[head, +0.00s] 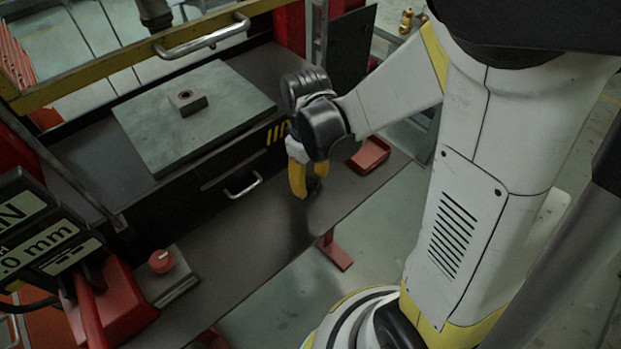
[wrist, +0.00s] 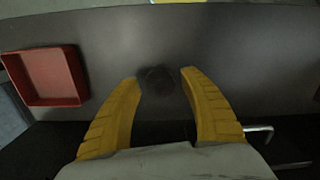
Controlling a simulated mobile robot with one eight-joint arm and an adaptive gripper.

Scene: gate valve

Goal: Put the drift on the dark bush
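My gripper (head: 298,185) hangs over the dark bench ledge in front of the plate, its yellow fingers pointing down. In the wrist view my gripper (wrist: 160,78) has its fingers wide apart, with nothing seen clasped between them. A dark, blurred round patch shows on the ledge between the fingertips; I cannot tell whether it is an object or a shadow. A small dark block with a ring-like hole (head: 187,101) sits on the grey plate, and may be the dark bush. I cannot make out the drift for sure in either view.
The grey plate (head: 155,145) lies behind the ledge, under a yellow frame bar (head: 120,60) with a metal handle. A red tray (head: 370,156) is at the ledge's right end, also in the wrist view (wrist: 82,75). The ledge between is mostly clear.

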